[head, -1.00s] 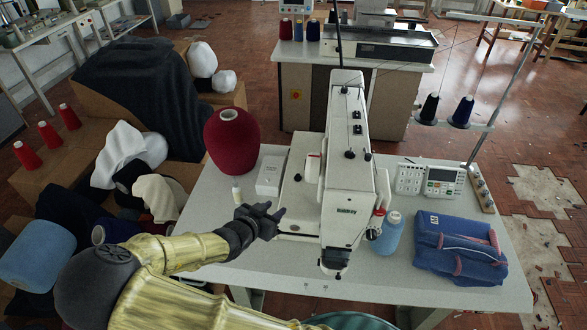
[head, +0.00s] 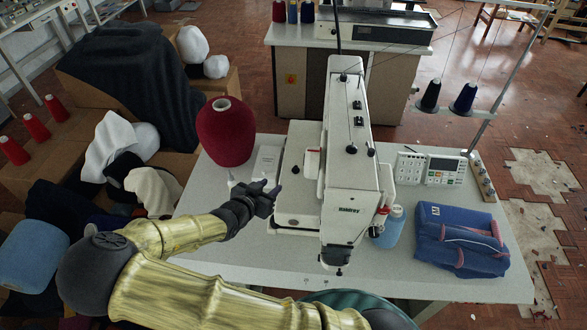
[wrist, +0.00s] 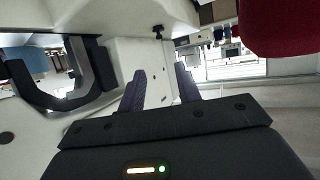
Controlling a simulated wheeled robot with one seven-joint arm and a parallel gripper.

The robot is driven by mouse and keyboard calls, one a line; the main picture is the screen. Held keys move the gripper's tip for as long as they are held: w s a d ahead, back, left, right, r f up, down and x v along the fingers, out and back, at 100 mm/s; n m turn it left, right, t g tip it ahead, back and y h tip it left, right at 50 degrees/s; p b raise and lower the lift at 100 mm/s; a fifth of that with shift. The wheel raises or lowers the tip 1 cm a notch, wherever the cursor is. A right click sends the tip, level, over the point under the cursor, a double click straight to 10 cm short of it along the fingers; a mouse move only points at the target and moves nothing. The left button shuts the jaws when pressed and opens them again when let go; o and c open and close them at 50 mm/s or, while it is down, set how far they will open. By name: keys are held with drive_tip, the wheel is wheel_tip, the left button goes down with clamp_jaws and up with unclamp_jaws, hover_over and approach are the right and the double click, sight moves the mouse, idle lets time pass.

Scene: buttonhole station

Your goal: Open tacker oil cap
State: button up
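The tacker is a white sewing machine (head: 340,195) on a pale table, with several small black knobs on its top and arm. I cannot tell for certain which is the oil cap. My gripper (head: 266,188) is at the machine's left side, above the table by the white bed, and looks empty. In the wrist view its two dark fingers (wrist: 161,82) are apart with nothing between them. Beyond them a small black knob (wrist: 158,31) sticks out of a white machine part, apart from the fingers.
A red thread cone (head: 226,135) and a white box (head: 267,160) stand behind my gripper. The table's front left is clear.

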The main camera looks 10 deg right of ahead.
sight(295, 167)
drive_tip(key=p+x, duration=0.2)
drive_tip(key=x, duration=1.4)
drive_tip(key=shift+s+f+p, duration=0.1)
drive_tip(key=shift+p, duration=0.3)
drive_tip(key=shift+a, duration=0.1)
clamp_jaws()
